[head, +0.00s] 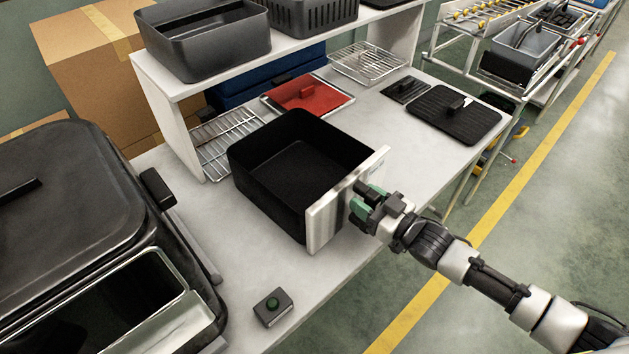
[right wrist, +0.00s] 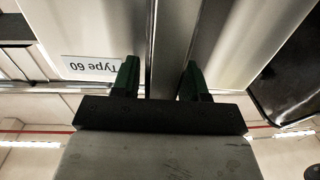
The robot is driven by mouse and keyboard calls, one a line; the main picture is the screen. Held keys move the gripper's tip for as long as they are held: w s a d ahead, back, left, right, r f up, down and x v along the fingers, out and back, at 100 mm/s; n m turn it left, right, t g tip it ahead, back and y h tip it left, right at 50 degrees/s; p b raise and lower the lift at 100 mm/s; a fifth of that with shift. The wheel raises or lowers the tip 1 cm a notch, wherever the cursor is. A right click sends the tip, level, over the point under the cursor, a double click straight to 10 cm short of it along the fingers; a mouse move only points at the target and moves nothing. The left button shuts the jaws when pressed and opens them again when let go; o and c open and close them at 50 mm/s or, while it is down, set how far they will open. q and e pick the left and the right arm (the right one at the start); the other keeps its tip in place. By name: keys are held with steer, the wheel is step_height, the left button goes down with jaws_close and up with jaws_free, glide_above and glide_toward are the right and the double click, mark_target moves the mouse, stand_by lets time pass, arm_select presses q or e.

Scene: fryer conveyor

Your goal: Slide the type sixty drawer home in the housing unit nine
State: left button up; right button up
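The type sixty drawer (head: 262,178), a black open-topped bin with a steel front panel (head: 325,219), stands over the white table and looks empty. Its "Type 60" label (right wrist: 91,65) shows upside down in the right wrist view. My right gripper (head: 362,205) is at the front panel, its green fingers (right wrist: 160,80) on either side of an upright metal bar, apparently the handle. Whether they press on it I cannot tell. A black housing (head: 75,195) with a steel-rimmed opening (head: 120,310) stands at the left; no number is readable on it. My left gripper is not in view.
A small box with a green button (head: 273,307) sits near the table's front edge. A red tray (head: 305,93), wire racks (head: 228,142) and a black ribbed lid (head: 454,115) lie behind. A shelf (head: 225,72) carries grey bins. Table between drawer and housing is clear.

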mark_target(356, 178)
jaws_close()
steer(key=shift+w+r, duration=0.1)
steer(key=shift+r, duration=0.8)
step_height(356, 178, up, 3)
steer(key=shift+f, duration=0.2)
steer(key=s+d+r, duration=0.2)
steer(key=s+r, duration=0.1)
steer(key=s, duration=0.2)
steer(key=s+d+r+b, duration=0.1)
steer(key=s+d+r, duration=0.1)
steer(key=s+r, duration=0.2)
steer(key=shift+s+d, duration=0.3)
steer(key=shift+s, duration=0.65)
steer(key=shift+f, duration=0.1)
